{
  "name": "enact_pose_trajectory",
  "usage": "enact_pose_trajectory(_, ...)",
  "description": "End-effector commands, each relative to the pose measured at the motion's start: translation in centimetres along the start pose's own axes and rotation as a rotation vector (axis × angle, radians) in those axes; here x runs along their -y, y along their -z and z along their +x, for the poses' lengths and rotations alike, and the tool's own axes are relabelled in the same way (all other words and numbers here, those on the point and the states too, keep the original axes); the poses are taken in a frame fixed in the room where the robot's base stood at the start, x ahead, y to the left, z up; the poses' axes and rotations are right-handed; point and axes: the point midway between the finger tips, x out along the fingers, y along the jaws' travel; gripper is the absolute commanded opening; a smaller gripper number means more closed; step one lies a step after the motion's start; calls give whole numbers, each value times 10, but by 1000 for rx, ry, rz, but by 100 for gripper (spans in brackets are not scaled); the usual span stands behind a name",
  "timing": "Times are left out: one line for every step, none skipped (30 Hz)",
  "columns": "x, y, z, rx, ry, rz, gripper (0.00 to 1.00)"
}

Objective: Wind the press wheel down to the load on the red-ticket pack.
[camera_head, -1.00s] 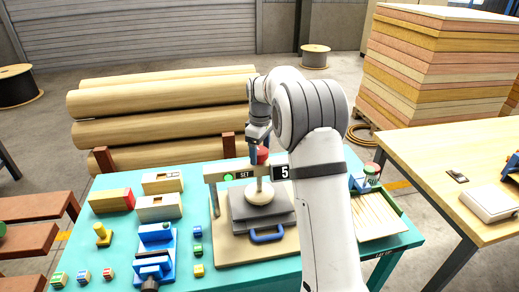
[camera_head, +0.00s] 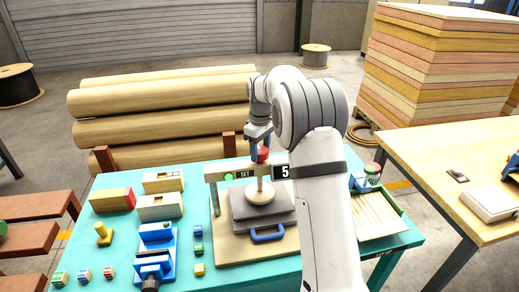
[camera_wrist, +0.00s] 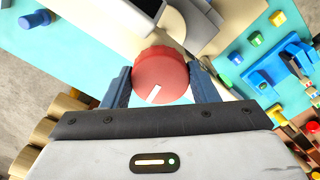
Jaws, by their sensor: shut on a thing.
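The press (camera_head: 221,172) stands on the teal bench, with a beam bearing a green light, the word SET and a display (camera_head: 281,172) reading 5. Its red wheel (camera_head: 264,155) sits on top of the beam. In the wrist view the round red wheel (camera_wrist: 161,72) shows a white mark toward its lower left. My gripper (camera_wrist: 161,84) is shut on the wheel, one finger on each side. Below the beam, a pale round foot (camera_head: 260,193) rests on or just over a grey block (camera_head: 245,212) with a blue handle. I cannot make out a red ticket on the pack.
Left on the bench are a wooden block with a red end (camera_head: 112,199), pale boxes (camera_head: 160,207), a yellow peg (camera_head: 103,234), a blue fixture (camera_head: 157,250) and several small coloured cubes. A slatted tray (camera_head: 372,217) lies right of my arm. Logs (camera_head: 165,103) lie behind the bench.

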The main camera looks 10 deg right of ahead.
Motion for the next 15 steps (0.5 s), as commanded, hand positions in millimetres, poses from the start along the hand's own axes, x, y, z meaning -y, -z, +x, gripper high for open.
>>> enact_pose_trajectory(0,0,-1,0,0,19,31)
enact_pose_trajectory(0,0,-1,0,0,27,31)
enact_pose_trajectory(0,0,-1,-1,0,34,31)
enact_pose_trajectory(0,0,-1,-1,0,37,31)
enact_pose_trajectory(0,0,-1,-1,0,38,31)
enact_pose_trajectory(0,0,-1,-1,0,37,31)
enact_pose_trajectory(0,0,-1,-1,0,37,31)
enact_pose_trajectory(0,0,-1,-1,0,37,31)
enact_pose_trajectory(0,0,-1,-1,0,36,31)
enact_pose_trajectory(0,0,-1,-1,0,36,31)
enact_pose_trajectory(0,0,-1,-1,0,36,54)
enact_pose_trajectory(0,0,-1,-1,0,36,58)
enact_pose_trajectory(0,0,-1,-1,0,36,60)
enact_pose_trajectory(0,0,-1,-1,0,36,62)
enact_pose_trajectory(0,0,-1,-1,0,36,66)
